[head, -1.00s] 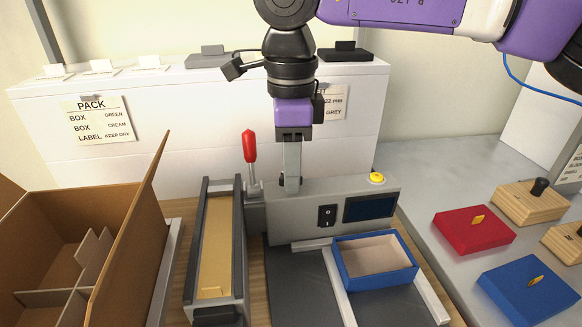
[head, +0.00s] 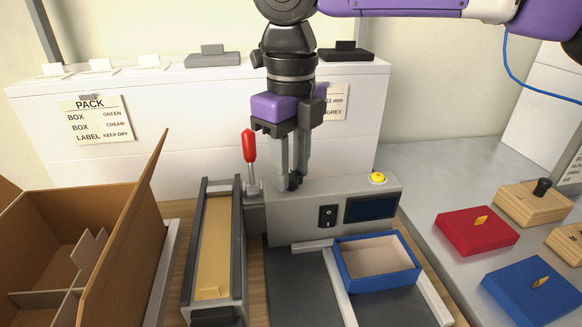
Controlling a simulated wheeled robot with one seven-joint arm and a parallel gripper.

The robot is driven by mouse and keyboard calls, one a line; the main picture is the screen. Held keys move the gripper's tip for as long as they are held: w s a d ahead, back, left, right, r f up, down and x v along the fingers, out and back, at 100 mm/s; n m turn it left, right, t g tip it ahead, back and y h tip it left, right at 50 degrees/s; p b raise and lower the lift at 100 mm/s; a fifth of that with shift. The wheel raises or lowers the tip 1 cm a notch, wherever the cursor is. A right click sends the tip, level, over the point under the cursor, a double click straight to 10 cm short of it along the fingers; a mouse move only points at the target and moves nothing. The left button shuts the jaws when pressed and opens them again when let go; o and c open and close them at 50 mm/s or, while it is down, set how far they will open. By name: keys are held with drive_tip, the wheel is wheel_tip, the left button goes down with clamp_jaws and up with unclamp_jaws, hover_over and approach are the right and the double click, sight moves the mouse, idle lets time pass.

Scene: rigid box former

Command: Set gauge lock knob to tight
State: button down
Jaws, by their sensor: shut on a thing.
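My gripper (head: 293,183) points straight down at the top left of the grey machine (head: 290,222), behind its front panel. Its fingers are close together, shut on a small dark knob (head: 294,182), taken to be the gauge lock knob. The fingers hide most of the knob, so its marking or setting cannot be read. A red-handled lever (head: 249,147) stands upright just left of the fingers, apart from them.
The machine has a black switch (head: 328,216), a dark screen (head: 371,208) and a yellow button (head: 377,178). A blue open box (head: 375,282) sits in front. A cardboard carton (head: 125,255) stands at left. Red (head: 478,231) and blue (head: 535,288) lids lie at right.

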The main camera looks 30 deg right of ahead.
sight(291, 176)
drive_tip(key=shift+m, duration=0.3)
drive_tip(key=c, duration=1)
unclamp_jaws()
wheel_tip(291, 176, up, 8)
drive_tip(key=shift+f+p, duration=0.1)
drive_tip(key=shift+p, duration=0.4)
